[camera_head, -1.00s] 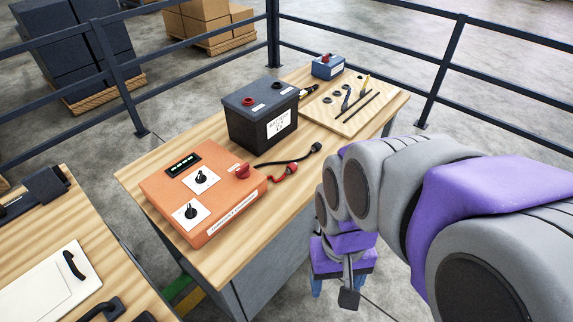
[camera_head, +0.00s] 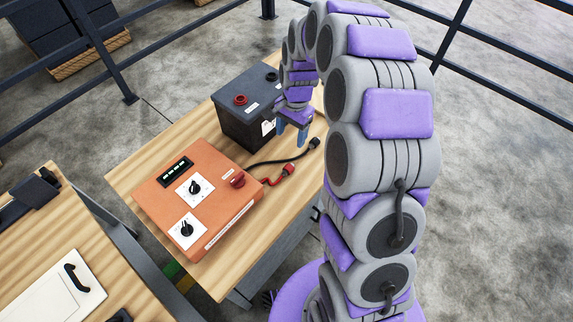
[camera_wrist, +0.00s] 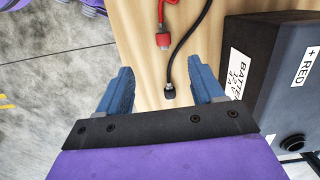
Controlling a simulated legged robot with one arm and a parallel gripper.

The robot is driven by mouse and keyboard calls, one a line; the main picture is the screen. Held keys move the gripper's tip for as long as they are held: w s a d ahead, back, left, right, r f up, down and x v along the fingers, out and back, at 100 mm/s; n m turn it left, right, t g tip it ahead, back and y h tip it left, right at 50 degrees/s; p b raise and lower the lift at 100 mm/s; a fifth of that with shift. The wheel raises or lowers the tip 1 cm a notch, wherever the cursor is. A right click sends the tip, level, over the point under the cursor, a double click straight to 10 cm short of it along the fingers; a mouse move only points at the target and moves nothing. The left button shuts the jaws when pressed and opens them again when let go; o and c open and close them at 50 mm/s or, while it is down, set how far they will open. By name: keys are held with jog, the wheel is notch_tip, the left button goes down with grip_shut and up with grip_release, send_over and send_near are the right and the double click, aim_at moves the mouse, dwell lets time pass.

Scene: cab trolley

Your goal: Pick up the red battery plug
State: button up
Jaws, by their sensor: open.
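The red battery plug (camera_head: 288,169) lies on the wooden table at the end of a short red cable from the orange box. It also shows in the wrist view (camera_wrist: 163,40), beyond the fingers near the top. A black plug (camera_head: 314,144) on a black cable lies beside it; in the wrist view the black plug (camera_wrist: 170,91) sits between the blue fingertips, below them by an amount I cannot tell. My gripper (camera_head: 292,132) is open and empty, pointing down in front of the black battery. In the wrist view my gripper (camera_wrist: 160,90) shows both fingers apart.
The black battery (camera_head: 238,112) with a red terminal stands close behind my gripper, to the right in the wrist view. The orange box (camera_head: 200,207) with knobs fills the table's left part. A second table (camera_head: 110,262) stands at lower left. Railings surround the area.

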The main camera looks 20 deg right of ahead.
jog(key=d, duration=0.1)
send_over(288, 167)
jog(key=shift+m, duration=0.3)
notch_tip(288, 167, down, 9)
jog(key=shift+w+r+b, duration=0.15)
jog(key=shift+b, duration=0.3)
jog(key=f, duration=0.4)
jog(key=shift+d, duration=0.2)
jog(key=shift+d+f+b, duration=0.15)
jog(key=shift+f+b, duration=0.15)
jog(key=shift+f, duration=0.05)
jog(key=f, duration=0.2)
jog(key=a+f+b, duration=0.1)
jog(key=f, duration=0.1)
jog(key=shift+f, duration=0.35)
jog(key=shift+d, duration=0.1)
jog(key=shift+d, duration=0.15)
jog(key=c, duration=0.4)
grip_shut()
